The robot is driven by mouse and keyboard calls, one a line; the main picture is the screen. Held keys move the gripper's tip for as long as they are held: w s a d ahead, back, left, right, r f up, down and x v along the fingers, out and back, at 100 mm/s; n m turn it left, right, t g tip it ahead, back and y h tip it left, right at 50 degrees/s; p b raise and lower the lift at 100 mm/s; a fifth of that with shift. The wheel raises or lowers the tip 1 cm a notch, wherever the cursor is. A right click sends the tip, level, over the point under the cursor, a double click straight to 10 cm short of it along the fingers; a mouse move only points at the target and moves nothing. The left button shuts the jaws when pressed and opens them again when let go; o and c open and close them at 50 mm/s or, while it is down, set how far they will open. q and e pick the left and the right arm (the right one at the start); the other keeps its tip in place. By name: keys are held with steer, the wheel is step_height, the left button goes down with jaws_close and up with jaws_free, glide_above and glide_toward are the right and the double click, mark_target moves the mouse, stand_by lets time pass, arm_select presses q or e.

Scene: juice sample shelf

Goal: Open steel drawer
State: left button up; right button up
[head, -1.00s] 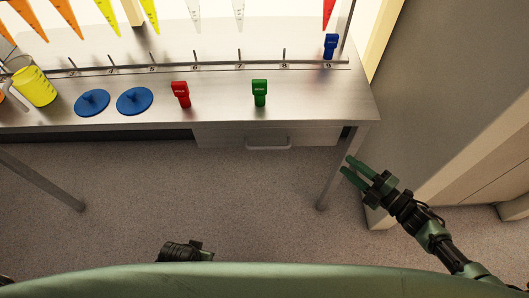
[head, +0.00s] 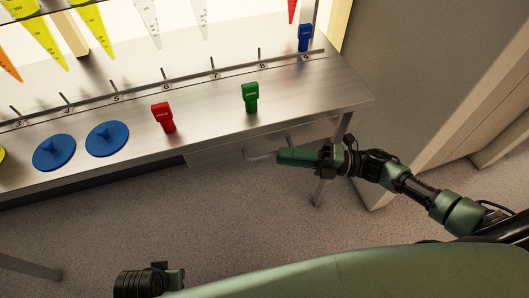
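The steel drawer (head: 218,153) sits under the front edge of the steel table and looks shut. Its bar handle (head: 258,156) shows at its left end; my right gripper covers the rest. My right gripper (head: 281,156) comes in from the right with its green fingers over the handle's right part. The fingers overlap in this view, so I cannot tell their gap or whether they touch the handle. A dark part of my own body shows at the bottom left; no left gripper fingers can be made out.
On the steel tabletop (head: 310,92) stand a red clip (head: 163,117), a green clip (head: 250,98), a blue clip (head: 305,38) and two blue discs (head: 54,152) (head: 107,138). A table leg (head: 326,180) stands just behind my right gripper. A grey cabinet wall (head: 410,75) rises at the right.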

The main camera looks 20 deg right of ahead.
mark_target(269, 155)
steer(key=x, duration=0.5)
steer(key=shift+c, duration=0.3)
jaws_close()
stand_by(1.1)
